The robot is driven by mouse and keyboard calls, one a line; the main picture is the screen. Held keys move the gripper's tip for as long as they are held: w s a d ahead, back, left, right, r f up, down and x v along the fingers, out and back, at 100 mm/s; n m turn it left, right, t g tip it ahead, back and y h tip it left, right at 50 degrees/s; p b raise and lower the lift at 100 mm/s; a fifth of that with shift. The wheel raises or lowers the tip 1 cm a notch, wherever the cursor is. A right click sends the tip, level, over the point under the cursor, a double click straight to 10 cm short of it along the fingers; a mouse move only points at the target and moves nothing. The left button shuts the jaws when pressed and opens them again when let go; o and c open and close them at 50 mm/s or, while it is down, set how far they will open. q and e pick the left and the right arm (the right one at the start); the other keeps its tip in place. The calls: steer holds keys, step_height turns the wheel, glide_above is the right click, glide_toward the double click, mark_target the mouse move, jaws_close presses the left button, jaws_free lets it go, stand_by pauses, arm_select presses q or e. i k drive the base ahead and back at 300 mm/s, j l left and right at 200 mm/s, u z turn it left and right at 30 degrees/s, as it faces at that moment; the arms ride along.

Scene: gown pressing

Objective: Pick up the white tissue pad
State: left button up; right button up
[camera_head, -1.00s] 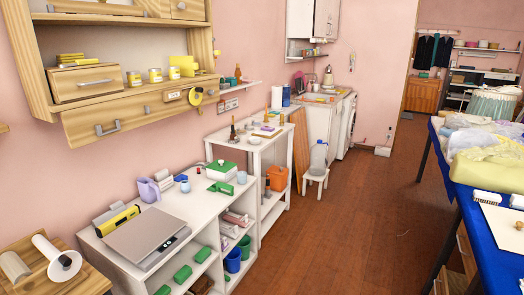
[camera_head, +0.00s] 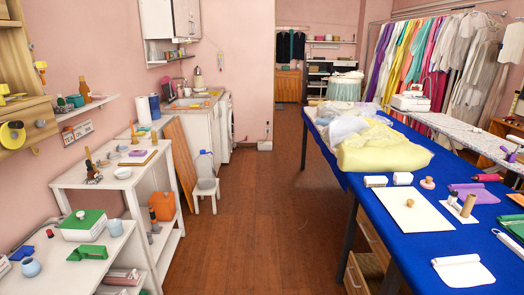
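Neither of my grippers is in view. A folded or rolled white cloth-like piece (camera_head: 462,271) lies flat on the blue-covered table (camera_head: 345,183) near its front edge. Two small white blocks, one on the left (camera_head: 375,181) and one on the right (camera_head: 403,178), sit farther back on the same table, beside the pale yellow heap of cloth (camera_head: 382,151). I cannot tell for sure which of these white things is the tissue pad.
A white sheet (camera_head: 398,212) with a small wooden knob (camera_head: 410,202) lies on the blue table. White shelves (camera_head: 98,180) with bottles and boxes line the left wall. The wooden floor (camera_head: 250,240) between is clear. A small white stool (camera_head: 206,186) stands beyond.

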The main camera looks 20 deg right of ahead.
mark_target(464, 270)
steer(key=i+z, duration=0.4)
steer(key=i+l+z, duration=0.1)
steer(key=z, duration=0.25)
steer(key=i+j+z, duration=0.15)
steer(key=i+z, duration=0.25)
steer(key=k, duration=0.05)
